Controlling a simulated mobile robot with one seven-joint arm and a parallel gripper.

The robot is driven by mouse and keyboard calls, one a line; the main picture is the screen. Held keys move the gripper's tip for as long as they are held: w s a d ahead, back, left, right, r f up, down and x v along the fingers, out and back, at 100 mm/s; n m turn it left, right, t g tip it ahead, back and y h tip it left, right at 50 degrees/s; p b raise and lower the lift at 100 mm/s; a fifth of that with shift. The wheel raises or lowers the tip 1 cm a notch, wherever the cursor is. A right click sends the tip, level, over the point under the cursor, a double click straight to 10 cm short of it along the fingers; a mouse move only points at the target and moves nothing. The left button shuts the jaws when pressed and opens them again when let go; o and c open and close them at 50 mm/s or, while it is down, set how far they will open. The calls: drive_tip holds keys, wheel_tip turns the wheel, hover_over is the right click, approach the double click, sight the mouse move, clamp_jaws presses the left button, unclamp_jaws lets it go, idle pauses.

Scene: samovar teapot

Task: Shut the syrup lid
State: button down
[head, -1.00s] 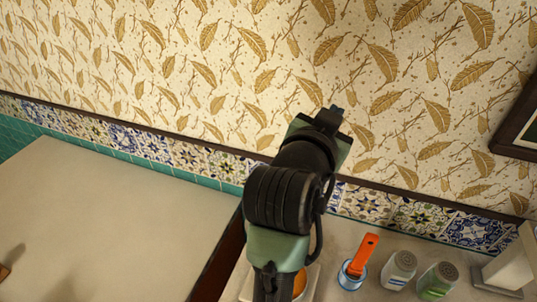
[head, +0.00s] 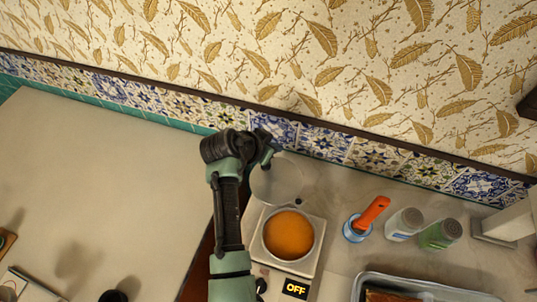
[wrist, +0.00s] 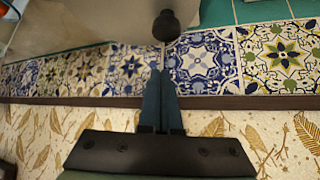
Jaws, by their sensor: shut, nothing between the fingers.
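The syrup pot (head: 267,244) sits on a white burner unit, filled with orange syrup (head: 288,235). Its grey, see-through-looking lid (head: 276,180) stands raised at the pot's back edge, with a dark knob (head: 298,202) on it. In the wrist view the lid (wrist: 105,27) fills the top and the round black knob (wrist: 165,25) shows near the middle. My gripper (head: 268,152) is at the lid's back upper side, partly hidden by my arm. In the wrist view its fingers (wrist: 160,72) are shut and empty, close to the lid; I cannot tell whether they touch it.
The burner unit (head: 312,262) shows an OFF display (head: 295,289). To its right stand a blue-rimmed cup (head: 352,233) with an orange-handled tool (head: 372,212), two shakers (head: 404,223) (head: 440,234) and a metal tray (head: 366,281). The tiled wall (head: 325,142) is close behind. The left counter is mostly clear.

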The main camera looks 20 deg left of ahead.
sight(276, 178)
drive_tip(key=shift+x, duration=1.15)
drive_tip(key=s+p, duration=0.1)
drive_tip(key=s+a+p, duration=0.1)
drive_tip(key=shift+s+f, duration=0.15)
drive_tip(key=shift+s, duration=0.2)
drive_tip(key=shift+s+a+f+p, duration=0.15)
drive_tip(key=shift+s+f+p, duration=0.05)
drive_tip(key=shift+s+p, duration=0.2)
drive_tip(key=shift+s+a, duration=0.1)
